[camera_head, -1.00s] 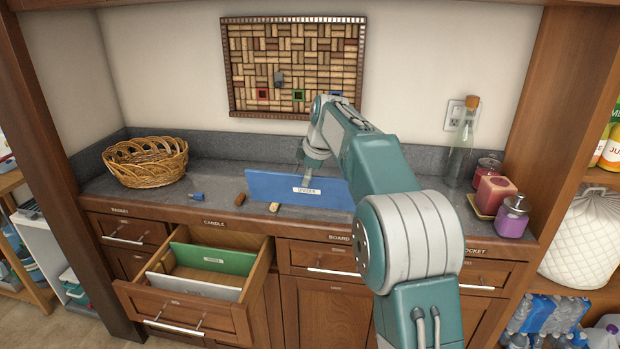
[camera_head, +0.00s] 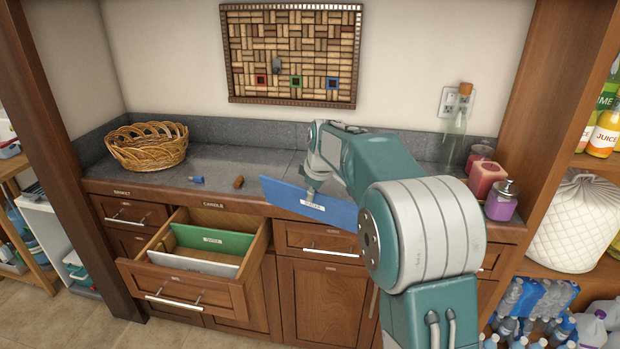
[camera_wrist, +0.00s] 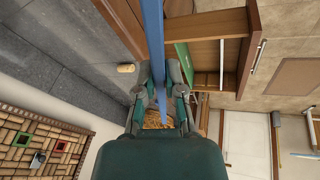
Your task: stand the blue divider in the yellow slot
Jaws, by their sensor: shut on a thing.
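The blue divider (camera_head: 290,198) is a flat panel with a white label. It hangs tilted in front of the counter edge, right of the open drawer (camera_head: 185,285), its right end lower than its left. My gripper (camera_head: 313,187) is shut on its upper edge; in the wrist view my gripper (camera_wrist: 161,92) has the blue divider (camera_wrist: 153,35) edge-on between its fingers. The drawer holds a green divider (camera_head: 212,241) and a white divider (camera_head: 193,264). I cannot make out a yellow slot in either view.
A wicker basket (camera_head: 147,147) stands on the counter's left. A blue-handled item (camera_head: 196,180) and a brown piece (camera_head: 238,182) lie near the front edge. A pink candle (camera_head: 487,179) and a bottle (camera_head: 456,130) stand at right. A corkboard (camera_head: 292,55) hangs behind.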

